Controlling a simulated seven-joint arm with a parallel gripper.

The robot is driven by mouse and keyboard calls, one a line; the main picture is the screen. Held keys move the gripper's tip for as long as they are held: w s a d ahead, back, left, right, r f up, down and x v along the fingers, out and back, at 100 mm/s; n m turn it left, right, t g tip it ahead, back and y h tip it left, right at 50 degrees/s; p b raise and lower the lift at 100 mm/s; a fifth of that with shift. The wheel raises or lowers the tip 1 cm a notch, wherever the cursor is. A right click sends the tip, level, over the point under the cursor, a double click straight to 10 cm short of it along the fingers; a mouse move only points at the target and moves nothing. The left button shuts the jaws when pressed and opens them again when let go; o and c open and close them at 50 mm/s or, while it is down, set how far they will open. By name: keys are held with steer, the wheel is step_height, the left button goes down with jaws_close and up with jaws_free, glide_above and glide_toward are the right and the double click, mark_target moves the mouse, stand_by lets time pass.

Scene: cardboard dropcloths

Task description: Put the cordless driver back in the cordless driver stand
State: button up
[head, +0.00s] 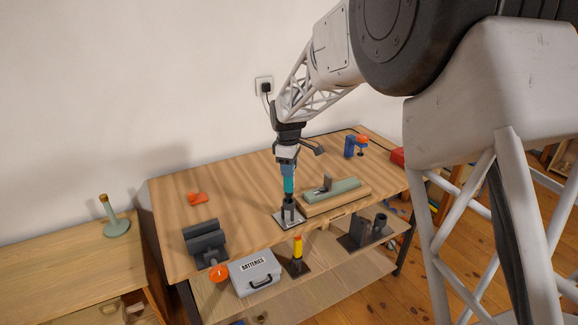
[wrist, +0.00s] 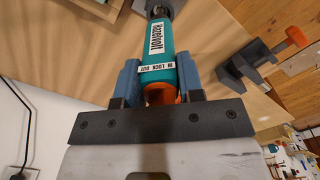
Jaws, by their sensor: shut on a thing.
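The cordless driver is a teal cylinder (head: 289,186) with a white label and an orange end, seen close in the wrist view (wrist: 163,42). My gripper (head: 288,171) is shut on it; its blue fingers flank the body in the wrist view (wrist: 158,82). The driver hangs about upright, dark end down. Directly below is a small stand with a light base plate (head: 281,217) and a dark upright holder, near the table's front edge. The driver's lower end meets or overlaps the holder in the head view; I cannot tell whether it is inside.
A batteries case (head: 255,271) and other holders occupy the lower shelf.

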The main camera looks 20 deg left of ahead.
steer(key=shift+f, duration=1.85)
steer(key=o, duration=1.1)
steer(key=shift+r, duration=3.9)
